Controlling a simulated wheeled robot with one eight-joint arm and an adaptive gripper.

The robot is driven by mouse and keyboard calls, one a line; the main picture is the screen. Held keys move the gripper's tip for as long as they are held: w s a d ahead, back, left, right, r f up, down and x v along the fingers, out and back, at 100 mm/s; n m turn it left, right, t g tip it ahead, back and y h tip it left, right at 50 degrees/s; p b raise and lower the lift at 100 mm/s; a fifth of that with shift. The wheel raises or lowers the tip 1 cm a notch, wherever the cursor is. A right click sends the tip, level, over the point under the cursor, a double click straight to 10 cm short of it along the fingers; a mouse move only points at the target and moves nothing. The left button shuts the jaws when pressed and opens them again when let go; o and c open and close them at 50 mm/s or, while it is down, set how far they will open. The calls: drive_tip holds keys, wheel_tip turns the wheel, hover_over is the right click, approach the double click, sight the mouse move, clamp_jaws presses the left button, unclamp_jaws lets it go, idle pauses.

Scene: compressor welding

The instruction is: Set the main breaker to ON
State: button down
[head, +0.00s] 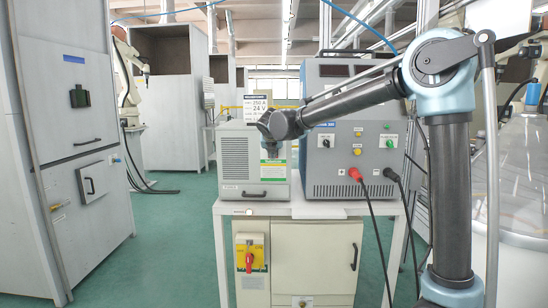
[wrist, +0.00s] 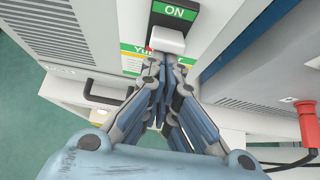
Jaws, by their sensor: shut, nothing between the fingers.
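In the wrist view, a breaker with a black frame and a green ON label (wrist: 174,12) is set on the front of a grey unit. Its white lever (wrist: 168,41) sits below the label and sticks out towards me. My gripper (wrist: 163,62) is shut and empty, with its fingertips just below the lever. I cannot tell whether they touch it. In the head view, my gripper (head: 271,152) hangs in front of the grey unit (head: 234,155). The breaker cannot be made out there behind my arm.
A grey-blue welding unit (head: 335,175) with knobs and a red cable plug (head: 355,174) stands to the right on the same bench. A black handle (wrist: 108,92) juts out below the breaker. Below the bench is a yellow box with a red rotary switch (head: 249,261).

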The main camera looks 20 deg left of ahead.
drive_tip(key=shift+r, duration=0.25)
wheel_tip(320, 180, down, 4)
drive_tip(key=s, duration=0.2)
drive_tip(key=w+r+v, duration=0.1)
drive_tip(key=r+v, duration=0.1)
drive_tip(key=v, duration=0.8)
drive_tip(key=shift+w, duration=0.3)
drive_tip(key=shift+d+f, duration=0.1)
drive_tip(key=shift+d, duration=0.05)
